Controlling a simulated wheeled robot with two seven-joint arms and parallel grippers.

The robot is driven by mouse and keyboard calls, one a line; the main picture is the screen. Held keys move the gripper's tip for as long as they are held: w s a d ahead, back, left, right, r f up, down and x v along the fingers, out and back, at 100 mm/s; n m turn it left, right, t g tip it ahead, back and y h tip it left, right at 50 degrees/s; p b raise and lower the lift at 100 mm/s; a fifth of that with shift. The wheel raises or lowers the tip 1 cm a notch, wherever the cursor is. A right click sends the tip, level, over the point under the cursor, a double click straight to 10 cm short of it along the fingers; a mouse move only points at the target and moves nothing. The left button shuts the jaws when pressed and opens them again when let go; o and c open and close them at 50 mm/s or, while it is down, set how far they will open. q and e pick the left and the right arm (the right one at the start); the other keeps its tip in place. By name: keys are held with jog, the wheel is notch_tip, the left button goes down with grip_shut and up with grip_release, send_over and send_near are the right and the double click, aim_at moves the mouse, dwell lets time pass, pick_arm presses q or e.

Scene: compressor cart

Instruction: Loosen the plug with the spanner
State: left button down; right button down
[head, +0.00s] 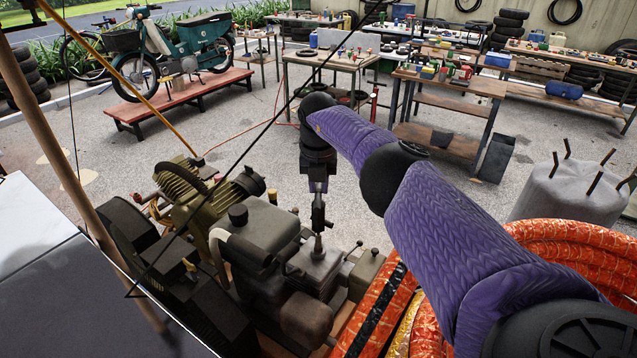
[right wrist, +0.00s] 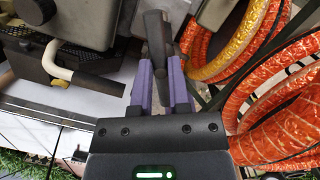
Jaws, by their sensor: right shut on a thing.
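My right gripper (head: 318,222) points down over the middle of the compressor engine (head: 265,235). In the right wrist view its purple fingers (right wrist: 162,85) are closed around a dark bar-like thing, which I take for the spanner (right wrist: 155,40). Its far end lies over the engine parts. In the head view the fingers and the bar's lower end are small, just above a grey box-shaped housing (head: 317,268). I cannot pick out the plug, nor tell whether the spanner touches it. My left gripper is not in view.
Orange hoses (head: 560,245) lie coiled at the right of the engine. Small knobbed levers (head: 358,246) rise beside the housing. Workbenches (head: 450,85) and a green moped (head: 175,50) are farther back.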

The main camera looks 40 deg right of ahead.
dwell(0.6)
jog(key=shift+f, duration=0.15)
jog(key=shift+f+b, duration=2.55)
jog(key=shift+f, duration=0.8)
jog(key=shift+n+b, duration=0.35)
jog(key=shift+n, duration=0.85)
jog(key=shift+r, duration=0.1)
jog(key=n+b, duration=0.1)
jog(key=n, duration=0.1)
jog(key=shift+a+n+y, duration=0.1)
jog(key=shift+n+y, duration=0.2)
jog(key=shift+n, duration=0.1)
